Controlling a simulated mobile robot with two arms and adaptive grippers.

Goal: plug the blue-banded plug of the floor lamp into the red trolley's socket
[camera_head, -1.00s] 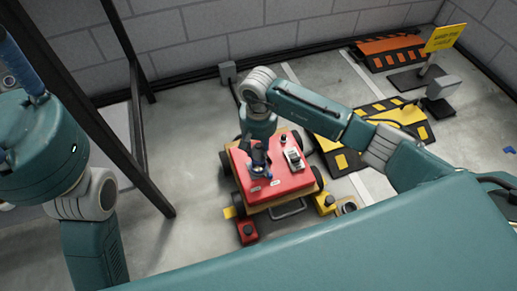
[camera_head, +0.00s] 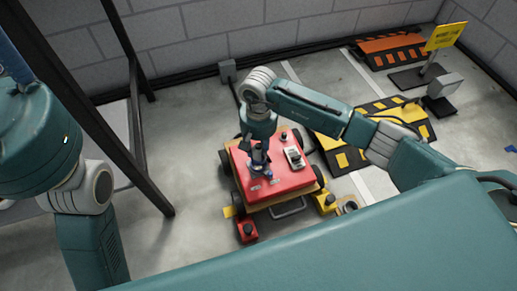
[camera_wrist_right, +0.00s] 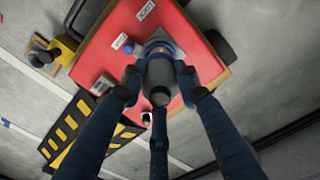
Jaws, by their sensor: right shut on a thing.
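The red trolley (camera_head: 290,180) stands on the floor in the middle of the head view, its red top facing up. My right gripper (camera_head: 259,168) points down over the left part of that top. In the right wrist view, my right gripper (camera_wrist_right: 159,84) has its fingers closed around a grey plug (camera_wrist_right: 159,72) with a blue band. The plug is over a grey fitting (camera_wrist_right: 164,43) on the red top, perhaps the socket; I cannot tell whether it is seated. My left arm stands at the left edge; its gripper is out of view.
A grey device (camera_head: 294,158) and a dark knob lie on the trolley top. A grey lamp-like box (camera_head: 446,86) on a dark stand is at the right, near a yellow-black ramp (camera_head: 420,130). An orange ramp (camera_head: 392,47) and yellow sign (camera_head: 445,36) stand behind. A dark post (camera_head: 125,150) rises at left.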

